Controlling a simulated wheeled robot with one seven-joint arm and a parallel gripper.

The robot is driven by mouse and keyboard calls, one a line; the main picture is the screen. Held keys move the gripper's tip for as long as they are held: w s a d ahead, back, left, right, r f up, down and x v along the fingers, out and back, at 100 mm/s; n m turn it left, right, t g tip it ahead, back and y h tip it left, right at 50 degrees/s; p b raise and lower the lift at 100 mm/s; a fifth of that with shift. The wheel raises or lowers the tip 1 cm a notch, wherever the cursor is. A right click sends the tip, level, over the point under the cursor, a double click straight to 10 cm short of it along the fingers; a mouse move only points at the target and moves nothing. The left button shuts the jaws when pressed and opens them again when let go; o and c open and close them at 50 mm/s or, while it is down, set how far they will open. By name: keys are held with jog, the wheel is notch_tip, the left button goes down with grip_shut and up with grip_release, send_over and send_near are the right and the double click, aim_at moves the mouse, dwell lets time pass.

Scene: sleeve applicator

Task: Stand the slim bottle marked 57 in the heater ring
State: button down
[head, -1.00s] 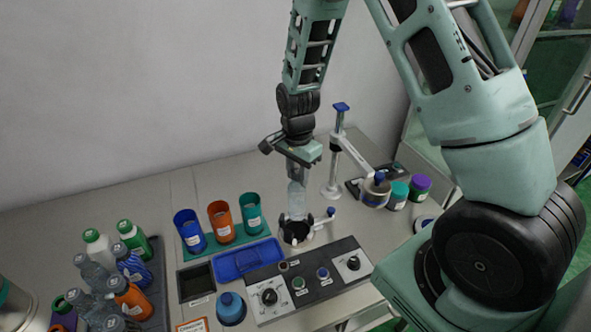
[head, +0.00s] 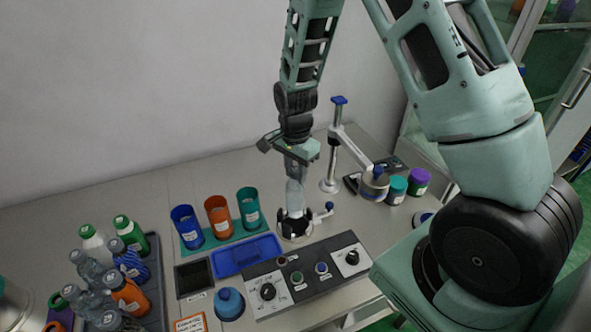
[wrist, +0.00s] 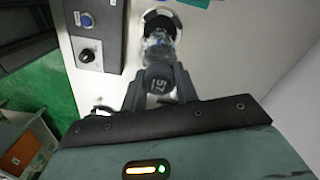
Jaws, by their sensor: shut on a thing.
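The slim clear bottle (head: 294,196) hangs roughly upright under my gripper (head: 296,170) in the head view. In the wrist view its dark cap marked 57 (wrist: 160,82) sits between the two fingers of my gripper (wrist: 160,92), which is shut on it. The black heater ring (head: 294,226) stands on the table behind the control panel. The bottle's lower end is at the ring's opening, and the ring (wrist: 160,22) also shows beyond the bottle in the wrist view. I cannot tell whether the bottle's base touches the ring's floor.
A control panel (head: 310,275) with knobs lies in front of the ring. A blue tray (head: 245,256) and several coloured cups (head: 218,217) stand to the left. A post with an arm (head: 335,150) rises close on the right. Several bottles crowd a dark tray (head: 157,270) at far left.

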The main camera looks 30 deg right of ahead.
aim_at(295, 188)
jog(key=shift+f+b, duration=2.1)
jog(key=shift+f, duration=1.15)
jog(key=c, duration=0.5)
grip_release()
jog(key=shift+r, duration=0.15)
jog(key=shift+r+p, duration=3.75)
jog(key=shift+r, duration=0.65)
